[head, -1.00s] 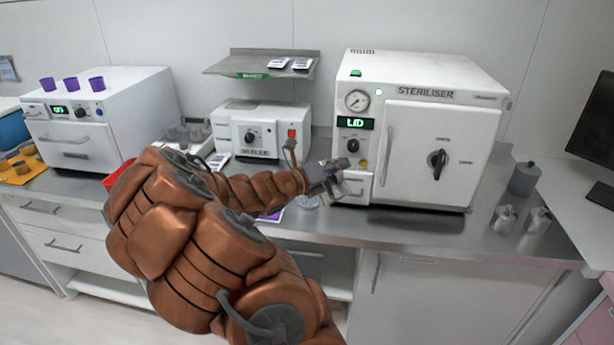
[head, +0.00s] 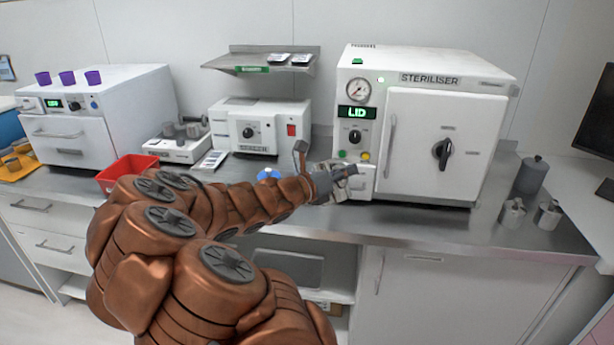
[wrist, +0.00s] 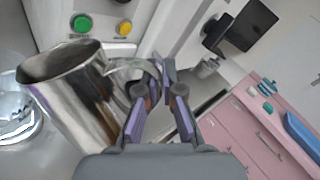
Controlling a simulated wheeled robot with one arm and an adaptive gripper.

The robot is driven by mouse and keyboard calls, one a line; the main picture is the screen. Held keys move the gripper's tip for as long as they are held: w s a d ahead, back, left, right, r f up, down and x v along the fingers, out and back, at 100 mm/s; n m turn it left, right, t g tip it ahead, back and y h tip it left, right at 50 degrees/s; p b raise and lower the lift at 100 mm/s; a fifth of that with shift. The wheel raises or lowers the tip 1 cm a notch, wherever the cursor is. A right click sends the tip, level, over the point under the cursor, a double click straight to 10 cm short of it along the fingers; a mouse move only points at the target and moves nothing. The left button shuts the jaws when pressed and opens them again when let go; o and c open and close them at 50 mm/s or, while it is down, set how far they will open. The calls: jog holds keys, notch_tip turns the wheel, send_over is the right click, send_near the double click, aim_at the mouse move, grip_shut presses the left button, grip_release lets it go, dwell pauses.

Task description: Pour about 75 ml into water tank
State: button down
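My gripper (wrist: 163,85) is closed around the curved handle of a shiny metal jug (wrist: 85,100), in front of the steriliser. In the wrist view the jug's open mouth is toward the upper left and the jug leans left; whether it holds liquid is not visible. A clear round vessel (wrist: 16,122) shows at the left edge of the wrist view, beside and below the jug. In the head view my gripper (head: 340,182) is at the steriliser's lower left, and the jug is mostly hidden. No part is clearly recognisable as the water tank.
The white steriliser (head: 430,130) shows "LID" on its display. A red tray (head: 126,172), a blue object (head: 269,174) and a smaller white machine (head: 260,127) are to the left. Two metal jugs (head: 530,213) and a grey canister (head: 531,175) stand right.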

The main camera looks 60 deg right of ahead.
jog(key=s+a+f+m+b, duration=0.2)
jog(key=s+f+m+b, duration=0.3)
jog(key=b, duration=0.9)
notch_tip(320, 180, down, 3)
jog(key=shift+a+r+m, duration=0.15)
jog(key=shift+m, duration=0.65)
jog(key=shift+r, duration=0.1)
